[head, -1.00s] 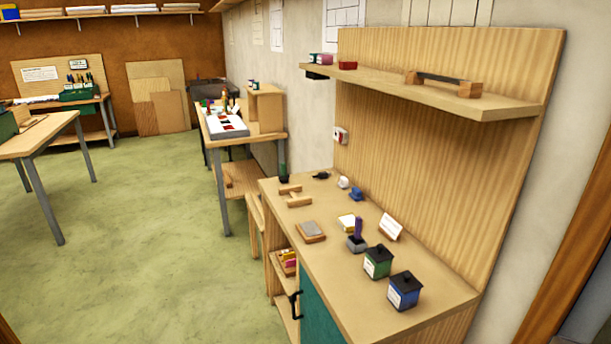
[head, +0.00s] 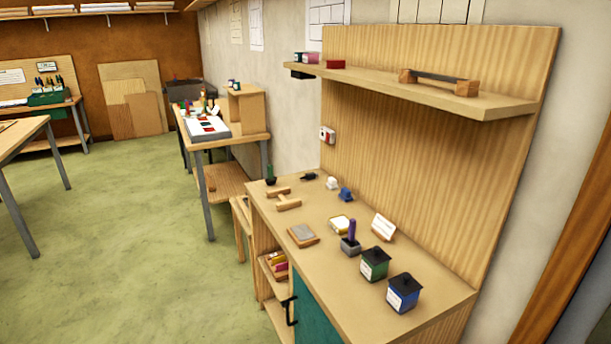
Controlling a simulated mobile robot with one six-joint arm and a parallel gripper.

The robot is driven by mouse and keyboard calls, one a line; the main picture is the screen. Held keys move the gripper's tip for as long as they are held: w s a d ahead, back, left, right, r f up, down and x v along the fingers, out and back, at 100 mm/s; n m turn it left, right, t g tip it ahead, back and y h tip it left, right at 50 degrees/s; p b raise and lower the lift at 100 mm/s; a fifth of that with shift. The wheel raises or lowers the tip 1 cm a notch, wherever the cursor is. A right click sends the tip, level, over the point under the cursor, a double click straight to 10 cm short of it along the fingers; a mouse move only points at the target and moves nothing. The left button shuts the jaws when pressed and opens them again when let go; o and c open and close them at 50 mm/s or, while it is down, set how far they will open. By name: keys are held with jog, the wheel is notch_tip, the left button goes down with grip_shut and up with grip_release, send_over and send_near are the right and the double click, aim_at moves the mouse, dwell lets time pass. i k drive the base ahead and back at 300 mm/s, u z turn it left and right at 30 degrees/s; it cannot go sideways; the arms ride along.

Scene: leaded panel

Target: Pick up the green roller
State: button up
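I cannot make out a green roller for certain. A small dark green upright thing (head: 270,174) stands at the far left corner of the near workbench (head: 375,310); it is too small to tell what it is. A green box with a black lid (head: 375,263) stands near the right end of the bench. My gripper is not in view.
The bench also bears a blue lidded box (head: 403,292), a purple-handled thing in a grey holder (head: 350,238), a white card (head: 383,227) and a grey-topped block (head: 303,235). A shelf (head: 480,105) overhangs it. The green floor (head: 130,240) to the left is clear.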

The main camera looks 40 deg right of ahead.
aim_at(271, 179)
jog(key=z, duration=0.8)
jog(key=k, duration=0.95)
jog(key=u, duration=0.05)
jog(key=i, duration=0.8)
jog(key=z, duration=0.05)
